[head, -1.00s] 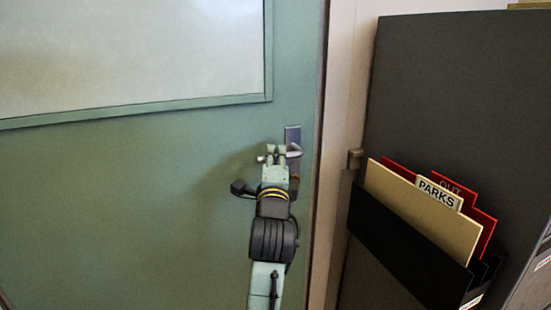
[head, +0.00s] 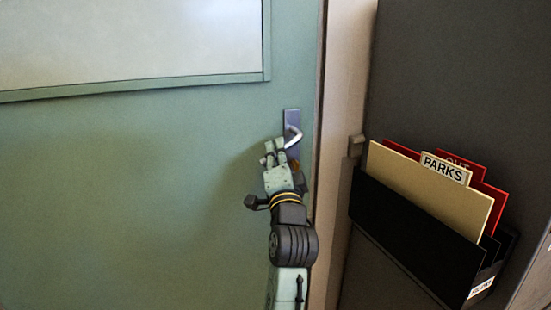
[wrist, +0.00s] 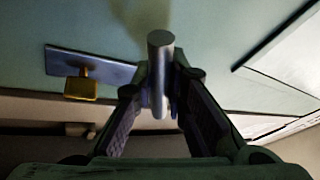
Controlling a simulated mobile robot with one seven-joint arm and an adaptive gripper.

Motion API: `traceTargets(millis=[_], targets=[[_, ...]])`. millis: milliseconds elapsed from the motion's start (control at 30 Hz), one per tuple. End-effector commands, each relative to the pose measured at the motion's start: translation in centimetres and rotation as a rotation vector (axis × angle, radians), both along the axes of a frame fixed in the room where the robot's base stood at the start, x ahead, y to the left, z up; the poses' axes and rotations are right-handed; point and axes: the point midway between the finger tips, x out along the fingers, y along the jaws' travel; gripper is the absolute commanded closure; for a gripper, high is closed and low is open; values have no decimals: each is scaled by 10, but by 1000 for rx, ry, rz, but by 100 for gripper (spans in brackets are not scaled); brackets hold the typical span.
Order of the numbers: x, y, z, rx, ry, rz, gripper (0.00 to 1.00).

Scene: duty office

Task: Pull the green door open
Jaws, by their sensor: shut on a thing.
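The green door (head: 130,190) fills the left of the head view, with a pale glass pane in its upper part. Its right edge lies along the frame, and no clear gap shows. A metal lever handle (head: 295,135) sits on a grey plate (head: 291,117) near that edge and slants down to the left. My gripper (head: 273,152) is shut on the lever's free part. In the wrist view the lever's round bar (wrist: 160,65) stands between my two fingers. A brass lock piece (wrist: 82,84) sits on the plate, clear of the fingers.
A dark grey cabinet (head: 450,75) stands right of the door frame. A black file holder (head: 410,235) on its side holds tan and red folders, one labelled PARKS. A small latch-like block (head: 356,146) sits between frame and cabinet.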

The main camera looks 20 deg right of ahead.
Motion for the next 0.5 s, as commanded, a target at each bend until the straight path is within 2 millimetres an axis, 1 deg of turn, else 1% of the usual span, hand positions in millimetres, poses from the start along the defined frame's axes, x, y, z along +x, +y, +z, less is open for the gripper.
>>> traceTargets(millis=[33,300,500], targets=[[1,-2,-7,-27,3,-2,100],[1,-7,-11,-136,-1,-2,100],[1,-7,-12,-163,-1,0,100]])
